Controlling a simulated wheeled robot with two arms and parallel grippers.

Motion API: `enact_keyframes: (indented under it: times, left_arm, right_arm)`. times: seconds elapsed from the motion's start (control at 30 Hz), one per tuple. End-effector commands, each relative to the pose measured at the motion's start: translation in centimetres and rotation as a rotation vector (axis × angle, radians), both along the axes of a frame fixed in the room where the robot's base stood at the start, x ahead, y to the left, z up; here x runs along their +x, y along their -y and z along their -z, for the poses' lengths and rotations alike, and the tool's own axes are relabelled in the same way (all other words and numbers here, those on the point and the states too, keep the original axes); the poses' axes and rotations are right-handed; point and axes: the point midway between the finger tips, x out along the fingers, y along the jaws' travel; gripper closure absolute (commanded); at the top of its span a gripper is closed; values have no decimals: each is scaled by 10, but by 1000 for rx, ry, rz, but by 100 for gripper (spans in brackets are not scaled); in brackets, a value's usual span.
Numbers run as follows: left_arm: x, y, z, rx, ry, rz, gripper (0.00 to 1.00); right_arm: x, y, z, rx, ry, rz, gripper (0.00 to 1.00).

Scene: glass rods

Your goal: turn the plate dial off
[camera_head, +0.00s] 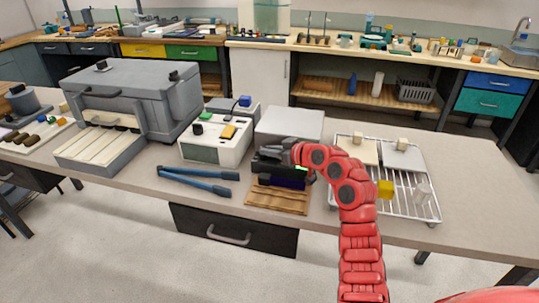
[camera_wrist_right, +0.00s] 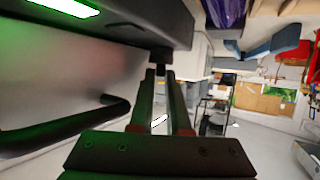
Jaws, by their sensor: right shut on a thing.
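The hot plate (camera_head: 290,125) is a box with a pale grey top at the middle of the bench. My right gripper (camera_head: 268,165) is at its front side and hides much of that face. In the right wrist view the fingers of my right gripper (camera_wrist_right: 160,75) are close together, shut on a small dark knob, the plate dial (camera_wrist_right: 161,55), below a dark housing. A lit green display (camera_wrist_right: 65,7) glows on that housing. The dial is hidden in the head view, and its turn angle cannot be told. My left gripper is not in view.
A wooden rack (camera_head: 277,200) lies just below my right gripper. Blue-handled tongs (camera_head: 200,183) lie to the left, before a white instrument (camera_head: 215,145). A wire rack (camera_head: 425,208) with small blocks stands at right. The bench's right end is clear.

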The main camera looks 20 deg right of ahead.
Motion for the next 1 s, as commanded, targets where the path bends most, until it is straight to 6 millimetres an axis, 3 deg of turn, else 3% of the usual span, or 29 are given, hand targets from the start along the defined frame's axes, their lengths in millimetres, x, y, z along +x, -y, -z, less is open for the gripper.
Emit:
enact_keyframes:
  times: [0.27, 0.3, 0.43, 1.0]
  left_arm:
    - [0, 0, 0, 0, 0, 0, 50]
    - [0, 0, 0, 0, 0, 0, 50]
    - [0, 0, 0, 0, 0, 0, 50]
    - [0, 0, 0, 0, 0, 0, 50]
  right_arm:
    - [0, 0, 2, -1, -6, 0, 100]
    - [0, 0, 2, -1, -6, 0, 78]
    - [0, 0, 2, -1, -4, 0, 55]
    - [0, 2, 1, -2, -1, 6, 55]
